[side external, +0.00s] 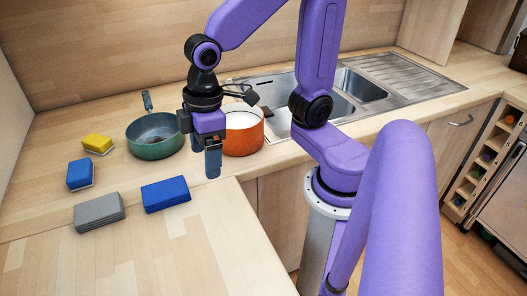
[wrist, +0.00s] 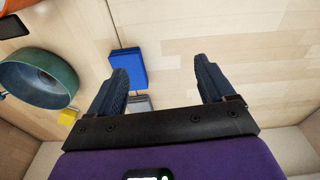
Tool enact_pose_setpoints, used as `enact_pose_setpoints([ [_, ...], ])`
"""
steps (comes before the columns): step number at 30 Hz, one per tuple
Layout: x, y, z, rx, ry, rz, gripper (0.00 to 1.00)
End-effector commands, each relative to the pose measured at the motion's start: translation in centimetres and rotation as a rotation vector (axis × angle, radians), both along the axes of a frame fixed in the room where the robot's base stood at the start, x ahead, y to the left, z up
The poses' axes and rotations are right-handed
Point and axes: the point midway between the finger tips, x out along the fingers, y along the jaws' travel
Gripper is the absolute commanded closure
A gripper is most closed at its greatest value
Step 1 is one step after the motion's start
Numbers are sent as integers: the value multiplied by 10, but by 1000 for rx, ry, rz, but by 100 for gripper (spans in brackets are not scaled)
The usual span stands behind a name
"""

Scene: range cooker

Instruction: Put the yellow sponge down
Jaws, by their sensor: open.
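The yellow sponge (side external: 97,144) lies on the wooden counter at the left, beyond the other sponges. In the wrist view a small part of it shows as a yellow patch (wrist: 68,117) beside the green pan. My gripper (side external: 212,172) is over the counter, right of the sponges and near the orange pot, pointing down.
A green pan (side external: 155,148) and an orange pot (side external: 243,140) stand near the sink (side external: 280,88).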

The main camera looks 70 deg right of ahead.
Motion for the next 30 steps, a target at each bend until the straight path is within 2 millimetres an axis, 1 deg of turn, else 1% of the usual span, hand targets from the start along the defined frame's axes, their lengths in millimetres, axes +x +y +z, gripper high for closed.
enact_pose_setpoints([
  [1, -19, -8, -1, -7, 7, 39, 18],
  [3, -42, -19, -4, -20, 17, 89, 18],
  [6, -69, -34, -8, -39, 31, 153, 18],
  [10, -92, -48, -12, -53, 42, 209, 18],
  [12, -98, -52, -13, -58, 46, 225, 18],
  [15, -103, -55, -14, -63, 48, 237, 18],
  [30, -103, -55, -14, -62, 47, 236, 18],
])
